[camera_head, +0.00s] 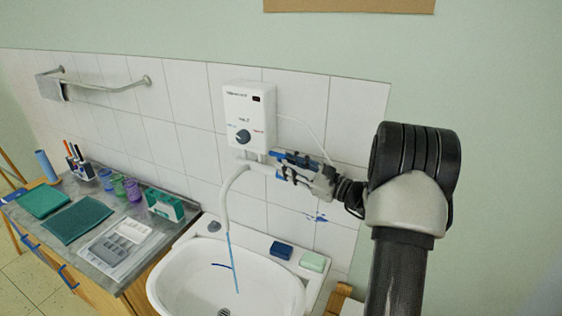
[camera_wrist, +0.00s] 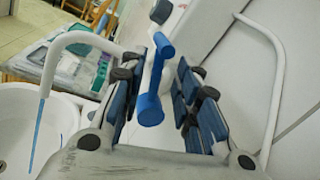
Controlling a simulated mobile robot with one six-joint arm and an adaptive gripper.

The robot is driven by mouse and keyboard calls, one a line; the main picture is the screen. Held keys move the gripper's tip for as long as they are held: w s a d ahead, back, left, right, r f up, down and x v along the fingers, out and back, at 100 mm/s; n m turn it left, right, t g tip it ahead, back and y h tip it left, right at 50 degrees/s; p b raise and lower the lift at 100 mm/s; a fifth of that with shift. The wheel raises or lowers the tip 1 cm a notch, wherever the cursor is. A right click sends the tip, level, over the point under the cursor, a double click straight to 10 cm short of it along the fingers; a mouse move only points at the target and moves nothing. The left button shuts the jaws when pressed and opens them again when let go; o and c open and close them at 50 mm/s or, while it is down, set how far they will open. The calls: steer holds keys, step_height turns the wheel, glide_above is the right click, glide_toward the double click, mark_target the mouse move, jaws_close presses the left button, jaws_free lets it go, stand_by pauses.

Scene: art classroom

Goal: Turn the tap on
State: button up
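The tap's white curved spout (camera_head: 227,194) hangs below a white wall heater (camera_head: 248,108) and over the basin (camera_head: 180,283). A thin blue stream of water (camera_head: 232,260) runs from the spout into the basin; the stream also shows in the wrist view (camera_wrist: 38,130). The tap's blue lever (camera_wrist: 153,80) stands between my gripper's blue-padded fingers in the wrist view. My gripper (camera_wrist: 160,90) is open around the lever, with gaps showing on both sides.
A blue sponge (camera_head: 281,250) and a green soap bar (camera_head: 313,262) lie on the basin's back ledge. A counter (camera_head: 93,257) with jars, cloths and a paint box stands to the left. A towel rail (camera_head: 105,88) is on the tiled wall. A white hose (camera_wrist: 275,90) runs near my gripper.

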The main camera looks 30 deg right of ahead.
steer(key=v, duration=0.8)
steer(key=shift+r, duration=0.1)
